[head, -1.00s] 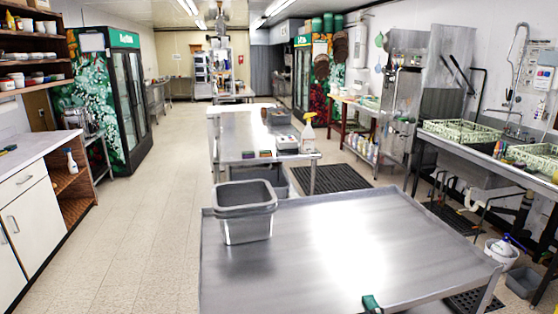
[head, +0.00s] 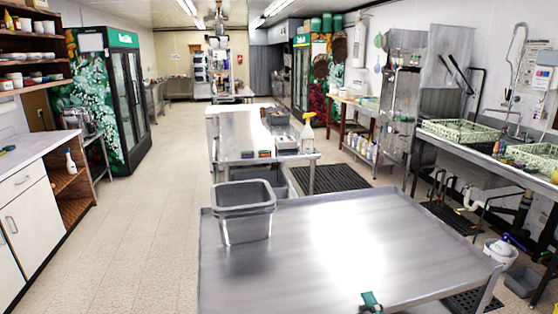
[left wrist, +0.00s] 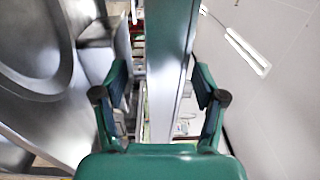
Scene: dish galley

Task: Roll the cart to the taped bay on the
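A steel-topped table or cart (head: 300,265) fills the lower middle of the head view; its wheels are out of frame. A grey bin (head: 245,228) stands on its far left corner. A small green and dark piece (head: 371,301), the colour of my gripper, shows at the near edge; I cannot tell which arm it belongs to. In the left wrist view my left gripper (left wrist: 163,98) has its fingers spread apart. No taped bay is visible.
A second steel table (head: 255,145) with a spray bottle (head: 307,134) stands just beyond. The tiled floor aisle (head: 145,220) on the left is clear. Black floor mats (head: 328,178), a white bucket (head: 501,251) and a sink counter are on the right.

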